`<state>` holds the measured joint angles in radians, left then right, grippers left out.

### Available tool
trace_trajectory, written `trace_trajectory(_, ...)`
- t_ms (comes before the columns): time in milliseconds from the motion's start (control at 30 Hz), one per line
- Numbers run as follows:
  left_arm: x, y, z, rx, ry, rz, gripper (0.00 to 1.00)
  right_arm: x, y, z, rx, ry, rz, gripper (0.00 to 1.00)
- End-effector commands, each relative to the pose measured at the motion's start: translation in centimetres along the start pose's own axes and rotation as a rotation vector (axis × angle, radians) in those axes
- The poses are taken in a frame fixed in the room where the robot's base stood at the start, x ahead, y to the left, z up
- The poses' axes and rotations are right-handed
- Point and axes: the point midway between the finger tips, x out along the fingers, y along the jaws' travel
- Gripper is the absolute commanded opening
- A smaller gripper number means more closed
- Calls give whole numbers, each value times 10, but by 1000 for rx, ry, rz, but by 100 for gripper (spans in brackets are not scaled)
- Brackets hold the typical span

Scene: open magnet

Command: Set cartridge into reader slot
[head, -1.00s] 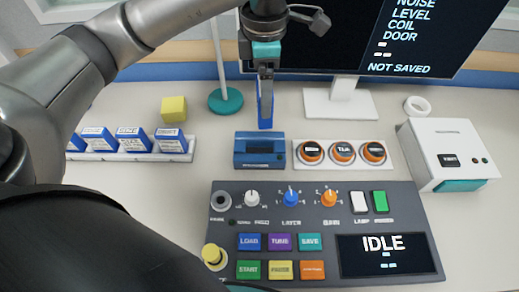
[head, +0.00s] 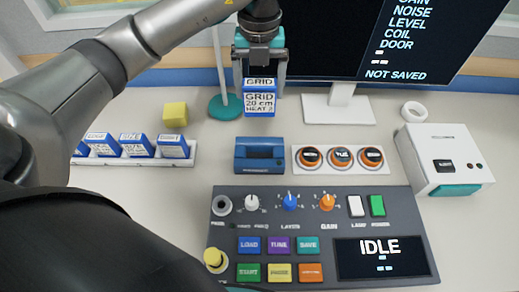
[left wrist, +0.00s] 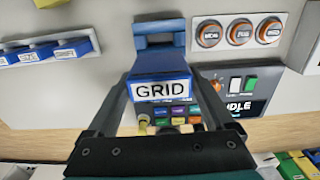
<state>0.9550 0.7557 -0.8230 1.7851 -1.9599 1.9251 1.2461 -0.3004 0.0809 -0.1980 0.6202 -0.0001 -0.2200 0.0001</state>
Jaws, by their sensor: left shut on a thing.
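My left gripper (head: 260,78) is shut on a blue cartridge (head: 261,106) with a white label reading "GRID 20 cm HEAT 2". It holds the cartridge upright in the air, behind and above the blue reader (head: 260,165). The cartridge's "GRID" top label (left wrist: 162,90) faces the left wrist view, between the two fingers. The reader (left wrist: 160,30) shows beyond it there, and its dark slot shows in the head view with nothing in it. My right gripper is not in view.
A white rack (head: 90,161) with several blue cartridges stands left. Three round orange-rimmed knobs (head: 341,157) sit right of the reader. The control panel (head: 225,243) lies in front, its screen reading "IDLE". A yellow cube (head: 175,114), teal-based stand (head: 225,106), monitor stand (head: 339,107) and white box (head: 430,150) stand around.

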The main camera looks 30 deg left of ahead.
Motion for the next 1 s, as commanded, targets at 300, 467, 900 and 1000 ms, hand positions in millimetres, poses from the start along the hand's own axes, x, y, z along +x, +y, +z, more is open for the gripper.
trace_trajectory(300, 87, 0, -2, 2, 6, 3, 28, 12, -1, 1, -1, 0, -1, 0)
trace_trajectory(467, 124, 0, -1, 2, 3, 2, 28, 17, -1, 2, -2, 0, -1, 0)
trace_trajectory(900, 171, 0, -1, 4, 3, 2, 28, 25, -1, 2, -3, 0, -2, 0)
trace_trajectory(1000, 186, 0, -1, 3, 2, 1, 28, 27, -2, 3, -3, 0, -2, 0)
